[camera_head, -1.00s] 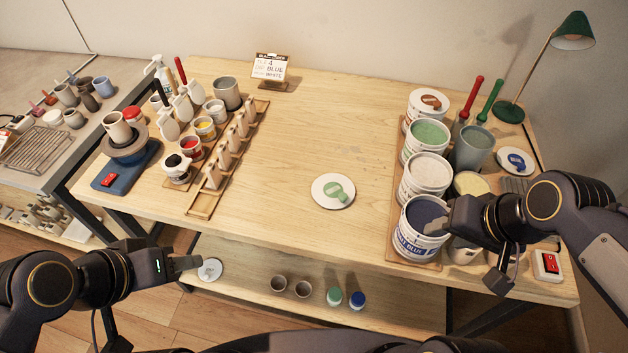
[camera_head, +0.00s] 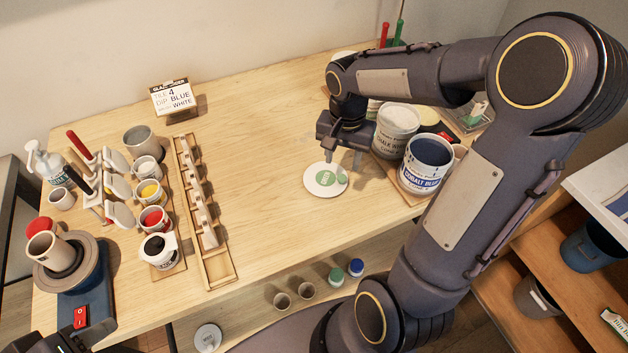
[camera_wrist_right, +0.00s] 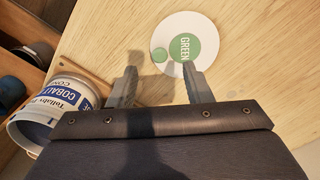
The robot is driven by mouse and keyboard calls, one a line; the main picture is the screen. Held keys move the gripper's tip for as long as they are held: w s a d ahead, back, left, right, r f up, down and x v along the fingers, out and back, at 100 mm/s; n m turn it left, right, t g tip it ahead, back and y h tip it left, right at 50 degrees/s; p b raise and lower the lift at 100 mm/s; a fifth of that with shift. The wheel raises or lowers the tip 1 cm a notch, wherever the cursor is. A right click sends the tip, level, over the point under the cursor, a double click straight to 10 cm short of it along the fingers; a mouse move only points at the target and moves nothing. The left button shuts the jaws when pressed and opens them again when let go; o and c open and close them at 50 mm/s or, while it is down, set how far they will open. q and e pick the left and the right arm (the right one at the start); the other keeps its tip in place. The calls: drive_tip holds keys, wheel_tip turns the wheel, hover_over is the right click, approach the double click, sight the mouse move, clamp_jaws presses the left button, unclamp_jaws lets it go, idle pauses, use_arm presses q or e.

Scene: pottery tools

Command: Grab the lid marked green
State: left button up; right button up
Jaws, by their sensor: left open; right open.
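The lid marked green (camera_head: 313,184) is a white disc with a green "GREEN" label and a small green knob. It lies flat on the table, left of the tubs. It also shows in the wrist view (camera_wrist_right: 207,32). My right gripper (camera_head: 342,168) is open and empty, pointing down at the lid's right edge. In the wrist view my right gripper (camera_wrist_right: 160,70) has one finger overlapping the label and the other beside the lid; contact cannot be told. My left gripper (camera_head: 65,344) is mostly cut off at the bottom left corner.
The cobalt blue tub (camera_head: 428,160) and chalk white tub (camera_head: 395,128) stand close to the right of my right gripper. My right arm hides much of the table's right side. A tile rack (camera_head: 205,215) and glaze cups stand left. The table's middle is clear.

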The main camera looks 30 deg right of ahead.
sight(342, 177)
drive_tip(key=f, duration=0.4)
drive_tip(key=f+p, duration=0.1)
drive_tip(key=f, duration=0.2)
drive_tip(key=shift+w+d, duration=0.25)
drive_tip(key=shift+d, duration=0.15)
clamp_jaws()
